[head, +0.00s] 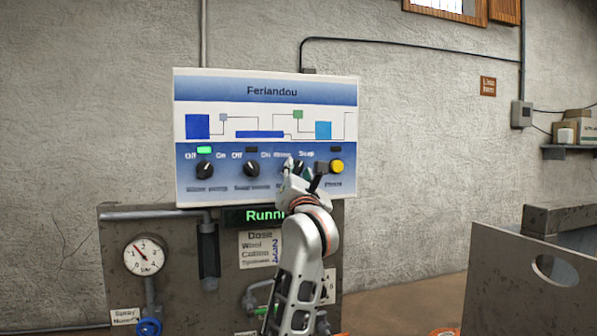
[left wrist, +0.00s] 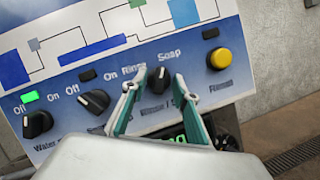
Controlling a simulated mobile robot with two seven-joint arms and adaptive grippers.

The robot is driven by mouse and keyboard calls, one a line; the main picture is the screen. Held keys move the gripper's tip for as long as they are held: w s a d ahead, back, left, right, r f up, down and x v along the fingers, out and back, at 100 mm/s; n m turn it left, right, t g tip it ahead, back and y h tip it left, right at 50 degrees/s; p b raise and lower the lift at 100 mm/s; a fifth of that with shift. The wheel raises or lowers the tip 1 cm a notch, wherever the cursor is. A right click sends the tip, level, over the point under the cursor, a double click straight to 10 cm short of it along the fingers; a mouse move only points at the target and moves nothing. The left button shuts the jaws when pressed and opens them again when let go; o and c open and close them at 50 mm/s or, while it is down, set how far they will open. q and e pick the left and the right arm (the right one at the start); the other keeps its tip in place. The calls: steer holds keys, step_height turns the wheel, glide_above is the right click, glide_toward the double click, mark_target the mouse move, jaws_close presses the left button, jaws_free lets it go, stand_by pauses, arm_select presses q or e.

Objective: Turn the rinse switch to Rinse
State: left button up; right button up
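The rinse switch is a black knob (left wrist: 160,79) on the blue and white panel (head: 265,92), between the labels Rinse on its left and Soap on its right. My left gripper (left wrist: 160,84) is open, one finger on each side of the knob in the left wrist view. I cannot tell whether the fingers touch it. In the head view the left gripper (head: 304,172) covers most of the knob. My right gripper is not in view.
Two other black knobs (head: 204,171) (head: 251,169) sit to the left, the first under a lit green lamp (head: 204,150). A yellow button (head: 336,166) is close on the right. A green display (head: 262,216), a gauge (head: 145,254) and pipes are below. A metal bin (head: 525,290) stands right.

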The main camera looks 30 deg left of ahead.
arm_select(q)
jaws_close()
